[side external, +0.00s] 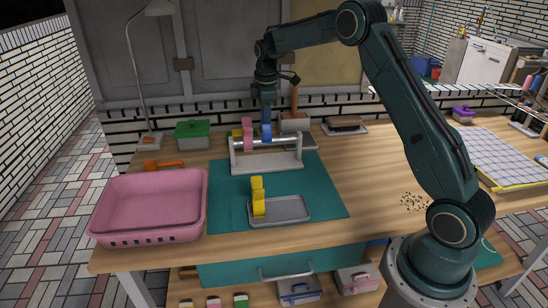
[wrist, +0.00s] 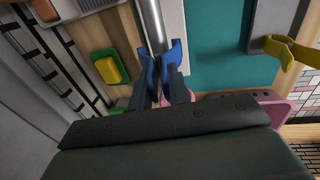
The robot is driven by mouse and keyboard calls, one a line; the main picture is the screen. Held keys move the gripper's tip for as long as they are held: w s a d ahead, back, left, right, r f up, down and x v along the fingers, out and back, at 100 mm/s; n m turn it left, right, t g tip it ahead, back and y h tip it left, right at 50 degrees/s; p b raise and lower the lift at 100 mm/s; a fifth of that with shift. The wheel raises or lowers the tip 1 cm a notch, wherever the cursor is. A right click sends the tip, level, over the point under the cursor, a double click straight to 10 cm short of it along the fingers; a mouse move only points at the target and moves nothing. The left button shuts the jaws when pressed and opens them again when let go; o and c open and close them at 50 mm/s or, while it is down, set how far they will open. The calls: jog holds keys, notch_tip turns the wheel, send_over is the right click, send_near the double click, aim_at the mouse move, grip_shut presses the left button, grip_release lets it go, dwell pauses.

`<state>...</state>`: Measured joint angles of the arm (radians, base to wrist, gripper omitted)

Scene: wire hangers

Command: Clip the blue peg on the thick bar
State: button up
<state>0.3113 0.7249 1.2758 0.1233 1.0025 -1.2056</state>
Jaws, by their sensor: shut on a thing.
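The blue peg (side external: 266,132) is at the bar (side external: 285,141) of the white rack, near the middle of its length. In the wrist view, the two blue jaws of the peg (wrist: 149,76) lie on either side of the bar (wrist: 153,28). My gripper (side external: 267,115) points down from above and is shut on the blue peg; its fingers (wrist: 162,96) show in the wrist view. Whether the peg's jaws press on the bar cannot be told. A pink peg (side external: 247,131) is on the same bar, just left of the blue one.
A yellow peg (side external: 258,196) stands on the grey tray (side external: 290,209) in front of the rack. A pink basket (side external: 150,190) is at the left and a green-lidded box (side external: 192,133) behind. A green-and-yellow sponge (wrist: 110,68) lies near the rack. The mat's (side external: 325,190) right side is clear.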

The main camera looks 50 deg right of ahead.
jog(key=shift+w+d+f, duration=0.1)
jog(key=shift+f, duration=0.8)
jog(key=shift+w+d+f, duration=0.1)
jog(key=shift+f, duration=0.8)
jog(key=shift+f, duration=0.1)
jog(key=o, duration=1.8)
jog(key=r, duration=0.4)
jog(key=s+a+r, duration=0.1)
jog(key=r, duration=0.8)
jog(key=shift+s+a+r, duration=0.25)
jog(key=shift+r, duration=0.1)
